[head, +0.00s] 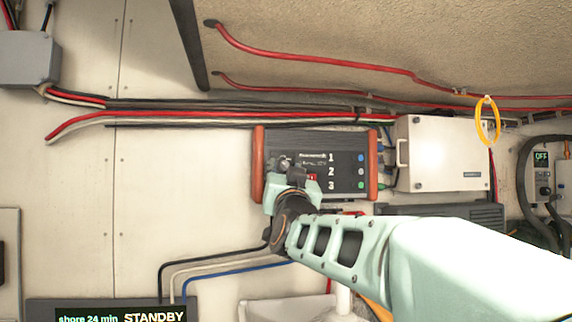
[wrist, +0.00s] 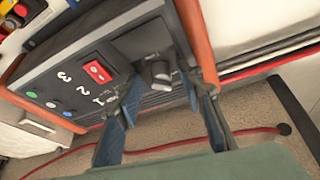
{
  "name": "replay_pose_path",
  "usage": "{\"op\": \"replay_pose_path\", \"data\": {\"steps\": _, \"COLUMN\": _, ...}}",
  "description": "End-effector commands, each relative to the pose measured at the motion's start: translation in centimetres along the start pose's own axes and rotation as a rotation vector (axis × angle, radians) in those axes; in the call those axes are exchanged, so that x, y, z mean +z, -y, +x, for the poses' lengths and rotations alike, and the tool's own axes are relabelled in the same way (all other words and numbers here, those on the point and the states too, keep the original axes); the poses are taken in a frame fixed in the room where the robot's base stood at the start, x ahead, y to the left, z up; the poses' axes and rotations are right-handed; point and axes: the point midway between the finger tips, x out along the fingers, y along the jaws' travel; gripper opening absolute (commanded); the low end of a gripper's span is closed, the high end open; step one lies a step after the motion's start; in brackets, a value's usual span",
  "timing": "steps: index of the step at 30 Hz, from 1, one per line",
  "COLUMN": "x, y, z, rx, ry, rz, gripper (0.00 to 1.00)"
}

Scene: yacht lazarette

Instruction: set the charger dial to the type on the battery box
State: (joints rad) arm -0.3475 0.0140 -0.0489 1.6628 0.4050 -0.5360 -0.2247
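The charger (head: 343,180) is a dark box with orange end caps, mounted on the wall; it also fills much of the wrist view (wrist: 60,85), where it appears upside down. Its front has the numbers 1, 2, 3 and a red rocker switch (wrist: 97,72). The dial (wrist: 158,72) is a dark knob with a grey front; its setting is too small to read. My gripper (head: 288,172) is in front of the charger's left half. In the wrist view its fingers (wrist: 161,82) are apart, with the dial between their tips; contact cannot be told. No battery type is legible.
A white box with a handle (head: 430,150) is right of the charger. Red and black cables (head: 220,116) run along the wall above. A yellow ring (head: 487,122) hangs at the upper right. A display (head: 115,314) reads "shore 24 min STANDBY".

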Motion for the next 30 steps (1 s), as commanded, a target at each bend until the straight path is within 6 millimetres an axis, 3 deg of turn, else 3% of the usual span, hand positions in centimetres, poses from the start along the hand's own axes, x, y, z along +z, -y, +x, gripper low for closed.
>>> {"op": "replay_pose_path", "data": {"steps": 8, "x": 0.03, "y": 0.05, "z": 0.00, "rx": 0.000, "ry": 0.000, "rz": 0.000, "gripper": 0.34}}
{"op": "replay_pose_path", "data": {"steps": 17, "x": 0.02, "y": 0.05, "z": 0.00, "rx": 0.000, "ry": 0.001, "rz": 0.001, "gripper": 0.01}}
{"op": "replay_pose_path", "data": {"steps": 30, "x": -0.11, "y": 0.23, "z": 0.07, "rx": 0.027, "ry": 0.004, "rz": 0.069, "gripper": 0.00}}
